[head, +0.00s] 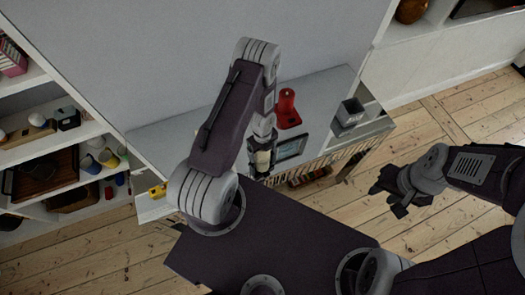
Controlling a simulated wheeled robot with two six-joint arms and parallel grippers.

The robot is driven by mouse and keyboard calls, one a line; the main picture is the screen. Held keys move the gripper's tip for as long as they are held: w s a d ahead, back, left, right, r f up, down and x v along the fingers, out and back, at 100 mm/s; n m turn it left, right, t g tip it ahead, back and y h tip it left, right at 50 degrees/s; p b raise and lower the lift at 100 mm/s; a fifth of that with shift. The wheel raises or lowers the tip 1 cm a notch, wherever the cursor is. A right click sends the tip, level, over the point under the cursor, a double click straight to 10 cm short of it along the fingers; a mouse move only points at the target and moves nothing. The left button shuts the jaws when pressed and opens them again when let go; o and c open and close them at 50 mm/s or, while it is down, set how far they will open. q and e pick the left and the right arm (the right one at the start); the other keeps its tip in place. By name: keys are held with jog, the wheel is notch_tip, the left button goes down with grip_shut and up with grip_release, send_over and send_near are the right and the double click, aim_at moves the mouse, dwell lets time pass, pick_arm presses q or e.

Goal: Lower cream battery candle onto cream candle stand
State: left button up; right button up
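The cream candle (262,158) shows as a small pale cylinder above the cabinet top, directly below my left gripper (263,143). The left arm reaches over the cabinet and hides most of that gripper, so I cannot tell whether its fingers hold the candle. I cannot make out the cream stand apart from the candle; the arm and the steep view hide that spot. My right gripper (389,199) is over the floor at the right, away from the cabinet, with its dark fingers apart and nothing between them.
On the cabinet top (325,90), a red candle on a red stand (287,105), a picture frame (291,149) and a grey box (350,112) stand right of the cream candle. Filled shelves (70,170) are at left. A wall rises behind. The right floor is clear.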

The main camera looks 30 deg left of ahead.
pick_arm(q)
jog(key=c, duration=1.5)
notch_tip(320, 180, up, 5)
jog(key=p, duration=0.5)
jog(key=shift+r, duration=0.1)
